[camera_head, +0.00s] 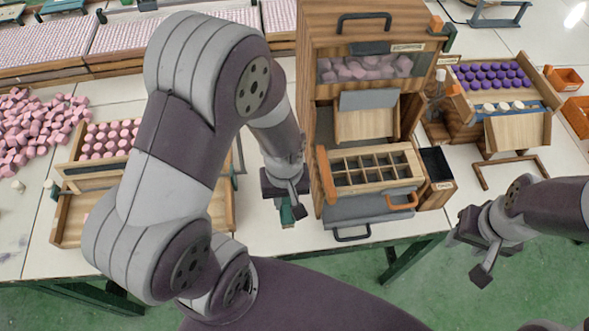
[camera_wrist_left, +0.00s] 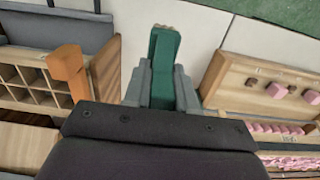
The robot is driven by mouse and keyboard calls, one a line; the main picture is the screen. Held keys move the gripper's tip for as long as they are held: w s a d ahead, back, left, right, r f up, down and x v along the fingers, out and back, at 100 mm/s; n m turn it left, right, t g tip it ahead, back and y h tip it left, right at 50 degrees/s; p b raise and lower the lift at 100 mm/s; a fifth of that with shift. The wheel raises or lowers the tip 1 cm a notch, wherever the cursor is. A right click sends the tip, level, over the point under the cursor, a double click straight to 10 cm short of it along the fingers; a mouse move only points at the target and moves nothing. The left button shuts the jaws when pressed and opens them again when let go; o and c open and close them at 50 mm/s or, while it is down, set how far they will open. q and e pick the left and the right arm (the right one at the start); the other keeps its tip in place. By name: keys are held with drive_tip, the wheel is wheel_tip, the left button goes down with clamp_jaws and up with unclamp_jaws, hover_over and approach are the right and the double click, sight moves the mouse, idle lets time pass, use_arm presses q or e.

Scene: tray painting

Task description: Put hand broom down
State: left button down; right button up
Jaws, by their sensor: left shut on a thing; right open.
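The hand broom shows as a green piece (camera_wrist_left: 165,48) between my left fingers in the left wrist view, with a small tan edge at its far end. In the head view only a small green part of the hand broom (camera_head: 287,212) shows below the fingers. My left gripper (camera_head: 288,204) is shut on it, over the white table between the left tray and the wooden cabinet. I cannot tell whether the broom touches the table. My right gripper (camera_head: 480,252) is open and empty, off the table's front edge at the right.
The wooden cabinet (camera_head: 318,48) with a divided tray (camera_head: 375,168) stands right of my left gripper. A wooden tray (camera_head: 75,232) with pink pieces lies left, partly behind my arm. A rack of purple pieces (camera_head: 493,75) stands at right. Bare table (camera_head: 270,238) lies around the left gripper.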

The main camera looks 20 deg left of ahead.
use_arm(q)
drive_tip(key=w+a+f, duration=0.1)
drive_tip(key=w+f, duration=0.1)
drive_tip(key=f, duration=0.1)
drive_tip(key=w+a+f+p, duration=0.1)
drive_tip(key=w+a+f, duration=0.1)
drive_tip(key=w+f, duration=0.1)
drive_tip(key=w+a+f, duration=0.2)
drive_tip(key=w+f, duration=0.1)
drive_tip(key=f, duration=0.1)
drive_tip(key=shift+w+a, duration=0.15)
drive_tip(key=shift+w+a+f, duration=0.1)
drive_tip(key=shift+w+f, duration=0.05)
drive_tip(key=shift+f, duration=0.15)
drive_tip(key=c, duration=0.9)
unclamp_jaws()
drive_tip(key=shift+r, duration=0.1)
